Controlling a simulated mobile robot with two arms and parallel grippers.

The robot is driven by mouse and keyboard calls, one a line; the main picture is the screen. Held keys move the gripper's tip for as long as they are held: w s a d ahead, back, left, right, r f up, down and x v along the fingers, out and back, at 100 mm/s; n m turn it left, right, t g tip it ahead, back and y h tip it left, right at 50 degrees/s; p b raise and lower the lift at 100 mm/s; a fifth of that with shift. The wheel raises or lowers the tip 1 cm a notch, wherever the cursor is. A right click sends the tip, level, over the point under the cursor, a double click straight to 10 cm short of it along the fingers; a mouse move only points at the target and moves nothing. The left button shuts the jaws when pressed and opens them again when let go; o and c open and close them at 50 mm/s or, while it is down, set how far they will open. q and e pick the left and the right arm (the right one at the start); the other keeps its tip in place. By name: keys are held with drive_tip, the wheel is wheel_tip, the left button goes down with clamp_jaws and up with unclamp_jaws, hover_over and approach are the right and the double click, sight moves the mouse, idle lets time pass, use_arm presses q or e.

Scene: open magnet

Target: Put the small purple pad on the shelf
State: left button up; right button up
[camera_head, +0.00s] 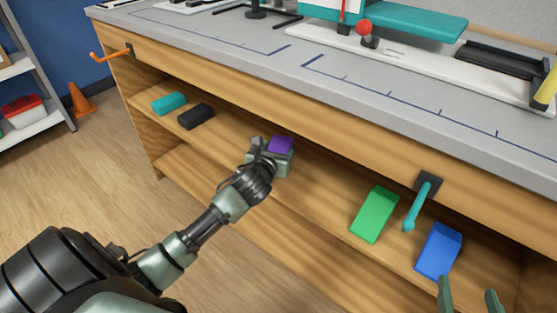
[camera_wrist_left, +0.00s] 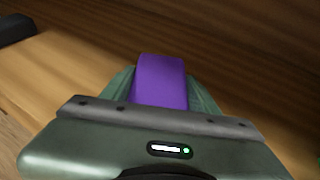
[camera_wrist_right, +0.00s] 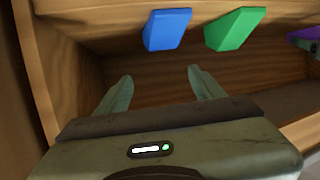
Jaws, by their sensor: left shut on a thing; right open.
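The small purple pad (camera_head: 281,145) is between the fingers of my left gripper (camera_head: 276,152), at the middle of the shelf (camera_head: 315,185) under the bench top. The left wrist view shows the purple pad (camera_wrist_left: 160,82) upright between both green fingers, which are shut on it. Whether the pad touches the shelf board is hidden by the gripper. My right gripper (camera_head: 468,300) is open and empty at the lower right. In the right wrist view its fingers (camera_wrist_right: 157,92) are spread apart below the blue and green pads.
A teal block (camera_head: 169,103) and a black block (camera_head: 196,116) lie on the shelf's left part. A green pad (camera_head: 374,214) and a blue pad (camera_head: 438,250) lie on its right part. An orange hook (camera_head: 108,54) sticks out at left.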

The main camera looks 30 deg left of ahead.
use_arm(q)
wheel_tip(320, 180, down, 3)
drive_tip(key=shift+f+b, duration=0.2)
drive_tip(key=shift+b, duration=0.8)
use_arm(e)
wheel_tip(320, 180, up, 9)
drive_tip(key=w+a+t+y, duration=0.1)
drive_tip(key=t+y, duration=0.1)
drive_tip(key=t, duration=0.3)
drive_tip(key=shift+a+r, duration=0.2)
drive_tip(key=shift+a, duration=0.1)
use_arm(q)
drive_tip(key=shift+f, duration=0.1)
drive_tip(key=o, duration=1.2)
drive_tip(key=shift+o, duration=0.6)
use_arm(e)
drive_tip(key=shift+f, duration=0.1)
